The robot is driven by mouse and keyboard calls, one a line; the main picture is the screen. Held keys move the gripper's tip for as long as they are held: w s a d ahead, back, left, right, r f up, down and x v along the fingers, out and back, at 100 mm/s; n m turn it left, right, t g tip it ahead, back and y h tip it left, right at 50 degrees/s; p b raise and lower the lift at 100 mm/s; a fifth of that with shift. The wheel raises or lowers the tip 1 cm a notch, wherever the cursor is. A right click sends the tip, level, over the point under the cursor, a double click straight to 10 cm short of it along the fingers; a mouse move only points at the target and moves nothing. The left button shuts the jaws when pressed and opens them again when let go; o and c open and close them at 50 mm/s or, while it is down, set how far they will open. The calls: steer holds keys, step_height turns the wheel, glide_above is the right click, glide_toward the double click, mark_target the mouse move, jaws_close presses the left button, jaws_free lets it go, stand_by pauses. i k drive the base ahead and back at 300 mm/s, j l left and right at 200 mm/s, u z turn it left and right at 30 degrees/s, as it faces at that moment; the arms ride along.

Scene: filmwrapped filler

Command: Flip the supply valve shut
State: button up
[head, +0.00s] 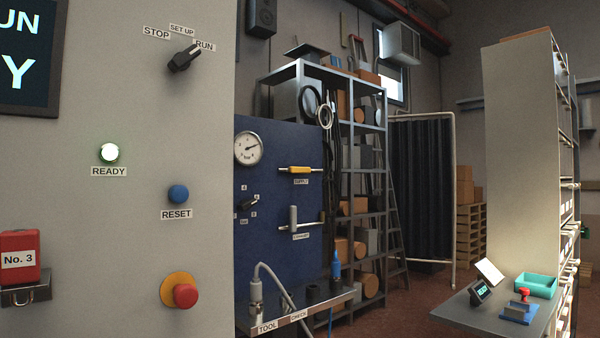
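The supply valve (300,169) is on the blue panel (275,145) in the middle of the head view. Its yellow handle lies level, in line with its short pipe. A small label (301,182) below it appears to read SUPPLY. Below it is a second valve (293,217) with a pale grey handle standing upright, across its level pipe; its label is too small to read surely. My gripper is not in view.
A round gauge (248,148) and a black selector knob (248,203) are left of the valves. A grey cabinet (130,240) with buttons fills the left. A ledge (300,311) holding tools juts out below the panel. Open floor (405,295) shows at right.

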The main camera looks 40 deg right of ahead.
mark_target(291, 170)
steer(key=l, duration=0.45)
steer(key=i+l+z, duration=0.1)
steer(key=l, duration=0.35)
steer(key=i+l, duration=0.1)
steer(key=l, duration=0.3)
steer(key=i+l+z, duration=0.1)
steer(key=l, duration=0.35)
steer(key=i+l, duration=0.1)
steer(key=l, duration=0.35)
steer(key=z, duration=0.05)
